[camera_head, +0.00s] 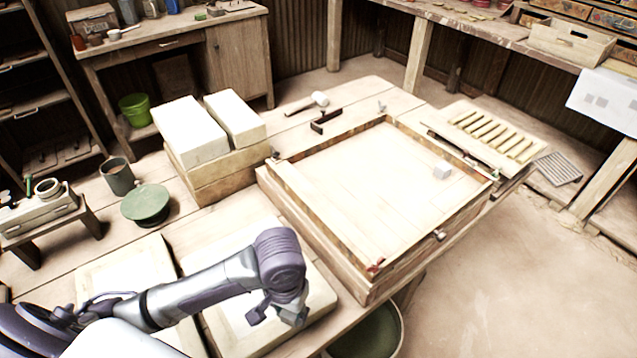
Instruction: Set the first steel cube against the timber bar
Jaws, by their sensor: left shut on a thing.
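My left gripper (279,312) points down over the pale boards at the table's front. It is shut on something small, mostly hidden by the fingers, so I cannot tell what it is. A small pale grey cube (442,170) sits inside the shallow wooden frame (406,260), near its right side, apart from the walls. A long timber bar (318,212) lies along the frame's left side. My left gripper is to the left of the frame's front corner and outside it. My right gripper is not in view.
Pale blocks (189,131) are stacked on wood left of the frame. A green round lid (146,203) and a dark mug (117,176) stand further left. A mallet (308,103) lies behind the frame. A slatted rack (497,130) is at right. The frame's middle is clear.

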